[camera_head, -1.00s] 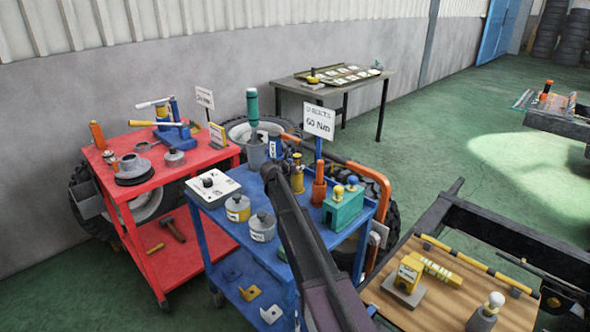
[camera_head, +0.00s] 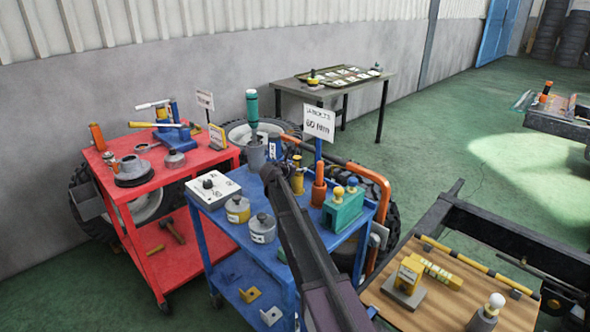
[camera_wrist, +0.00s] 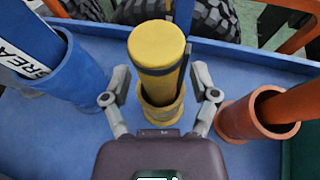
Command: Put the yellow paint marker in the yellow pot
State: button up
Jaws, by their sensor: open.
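In the wrist view the yellow paint marker (camera_wrist: 157,48), a thick cylinder with a dark band, stands nearly upright in the yellow pot (camera_wrist: 172,108). Its lower part is hidden inside the pot. My gripper (camera_wrist: 160,80) is open, with one finger on each side of the marker and gaps between. In the head view the yellow marker (camera_head: 297,161) and pot (camera_head: 297,184) show on the blue cart, beside the end of my arm; the fingers are hard to make out there.
A blue pot (camera_wrist: 82,80) holding a blue, labelled item is close on the left. An orange pot (camera_wrist: 240,118) holding an orange item is close on the right. The blue cart (camera_head: 222,231) also carries tins, a white box and a green block (camera_head: 343,209).

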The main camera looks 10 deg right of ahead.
jog(key=p+v, duration=0.4)
jog(key=v, duration=0.8)
dwell(0.6)
jog(key=s+d+f+m+g+y, duration=0.1)
jog(key=s+d+f+m+g, duration=0.1)
jog(key=s+m, duration=0.3)
jog(key=s+d+f+m+g+y, duration=0.1)
jog(key=s+d+f+m+g, duration=0.1)
jog(key=s+m, duration=0.3)
jog(key=s+d+f+m+g, duration=0.2)
jog(key=s+d+f+m, duration=0.1)
jog(key=s, duration=0.4)
jog(key=shift+s+d+f+m+y, duration=0.4)
jog(key=shift+d+m, duration=0.1)
jog(key=shift+m, duration=0.4)
jog(key=s+f+m+g+y, duration=0.1)
jog(key=s+m+g+y, duration=0.1)
jog(key=s+m, duration=0.4)
jog(key=s+a+f+m+g+y, duration=0.1)
jog(key=s+f+m+g+y, duration=0.1)
jog(key=s+m, duration=0.5)
jog(key=s+y, duration=0.1)
jog(key=s, duration=0.4)
jog(key=shift+s+a+f+g+y, duration=0.2)
jog(key=shift+s+f+g+y, duration=0.1)
jog(key=shift+s+y, duration=0.1)
